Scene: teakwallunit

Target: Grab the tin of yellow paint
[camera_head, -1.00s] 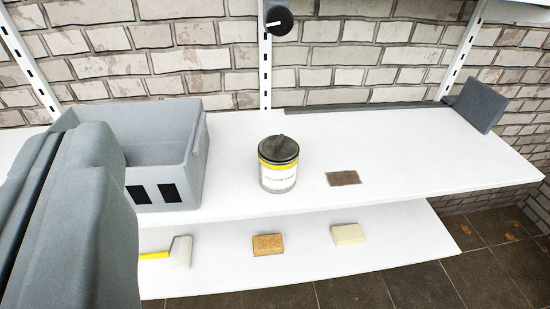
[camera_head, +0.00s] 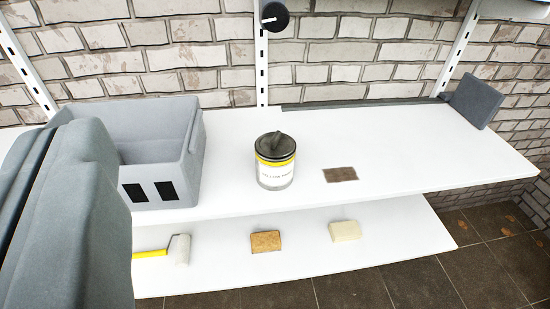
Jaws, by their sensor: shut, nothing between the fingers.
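The tin of yellow paint (camera_head: 275,162) stands upright on the white upper shelf, near the middle of the view. It has a dark lid, a yellow band and a pale label with small print. A dark raised shape lies on its lid; I cannot tell what it is. My gripper is not in view, and nothing visible touches the tin.
A grey crate (camera_head: 160,190) stands left of the tin; a brown flat piece (camera_head: 340,174) lies right. The lower shelf holds a roller (camera_head: 179,250), tan block (camera_head: 265,242) and cream block (camera_head: 345,231). A large grey shape (camera_head: 75,220) blocks the lower left.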

